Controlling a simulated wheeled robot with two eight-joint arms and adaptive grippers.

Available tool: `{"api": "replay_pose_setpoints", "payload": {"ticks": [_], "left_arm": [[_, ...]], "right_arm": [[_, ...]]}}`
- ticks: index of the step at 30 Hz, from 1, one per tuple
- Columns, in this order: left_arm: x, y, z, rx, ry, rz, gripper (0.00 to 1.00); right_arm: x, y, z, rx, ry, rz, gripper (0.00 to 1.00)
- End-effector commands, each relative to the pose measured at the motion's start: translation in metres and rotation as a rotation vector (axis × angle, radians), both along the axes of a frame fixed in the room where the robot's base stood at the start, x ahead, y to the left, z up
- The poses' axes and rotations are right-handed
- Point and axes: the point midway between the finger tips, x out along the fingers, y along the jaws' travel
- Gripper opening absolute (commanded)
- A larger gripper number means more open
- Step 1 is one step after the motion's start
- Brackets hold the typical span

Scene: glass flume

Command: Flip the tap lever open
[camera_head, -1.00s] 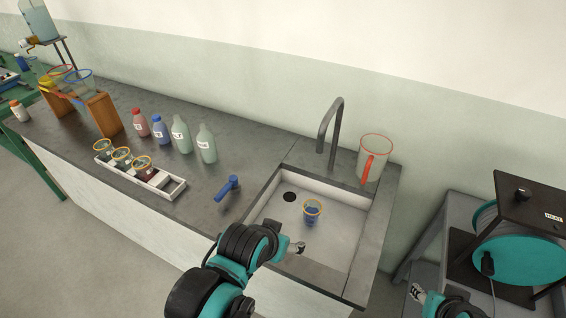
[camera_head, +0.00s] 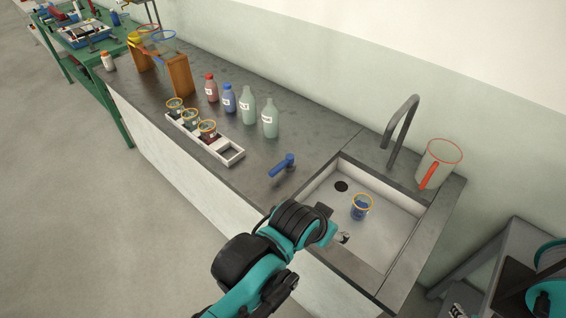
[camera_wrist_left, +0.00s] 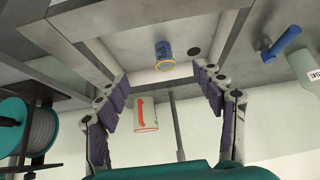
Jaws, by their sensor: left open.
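The blue tap lever (camera_head: 283,163) stands on the grey counter left of the sink, and its handle points down-left. It also shows at the upper right of the left wrist view (camera_wrist_left: 284,43). The grey curved tap spout (camera_head: 401,128) rises behind the sink. My left gripper (camera_head: 342,237) is over the sink's near side, right of and nearer than the lever, apart from it. In the left wrist view its fingers (camera_wrist_left: 163,95) are spread with nothing between them.
The sink (camera_head: 330,200) holds a blue cup with a yellow rim (camera_head: 361,208). A clear jug with a red handle (camera_head: 438,165) stands right of the spout. Several bottles (camera_head: 247,107) and a white rack of cups (camera_head: 228,153) stand left of the lever. The counter around the lever is clear.

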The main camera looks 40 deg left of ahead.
Motion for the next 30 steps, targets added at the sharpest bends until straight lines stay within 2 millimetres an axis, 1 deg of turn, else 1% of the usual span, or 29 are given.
{"api": "replay_pose_setpoints", "payload": {"ticks": [1, 2, 3, 5, 6, 7, 11, 12, 14, 18, 24, 30], "left_arm": [[0.001, 0.0, 0.001, 0.004, 0.002, -0.003, 0.49], [0.001, 0.001, 0.002, 0.01, 0.005, -0.009, 0.41], [0.003, 0.003, 0.003, 0.023, 0.011, -0.02, 0.31], [0.007, 0.007, 0.008, 0.056, 0.025, -0.052, 0.15], [0.011, 0.01, 0.012, 0.087, 0.04, -0.083, 0.04], [0.014, 0.014, 0.015, 0.114, 0.054, -0.111, 0.0], [0.033, 0.034, 0.03, 0.261, 0.136, -0.279, 0.0], [0.04, 0.042, 0.033, 0.308, 0.168, -0.339, 0.0], [0.05, 0.054, 0.038, 0.374, 0.216, -0.435, 0.0], [0.073, 0.083, 0.044, 0.503, 0.332, -0.664, 0.0], [0.102, 0.129, 0.041, 0.627, 0.492, -1.011, 0.0], [0.12, 0.167, 0.03, 0.672, 0.604, -1.309, 0.0]], "right_arm": [[0.0, 0.0, 0.0, 0.0, 0.0, 0.0, 0.4], [0.0, 0.0, 0.001, 0.0, 0.0, 0.0, 0.4], [0.0, 0.0, 0.002, 0.0, 0.0, 0.0, 0.4], [0.0, 0.0, 0.005, 0.0, 0.0, 0.0, 0.4], [0.0, 0.0, 0.007, 0.0, 0.0, 0.0, 0.4], [0.0, 0.0, 0.009, 0.0, 0.0, 0.0, 0.4], [0.0, 0.0, 0.02, 0.0, 0.0, 0.0, 0.4], [0.0, 0.0, 0.024, 0.0, 0.0, 0.0, 0.4], [0.0, 0.0, 0.029, 0.0, 0.0, 0.0, 0.4], [0.0, 0.0, 0.04, 0.0, 0.0, 0.0, 0.4], [0.0, 0.0, 0.056, 0.0, 0.0, 0.0, 0.4], [0.0, 0.0, 0.068, 0.0, 0.0, 0.0, 0.4]]}}
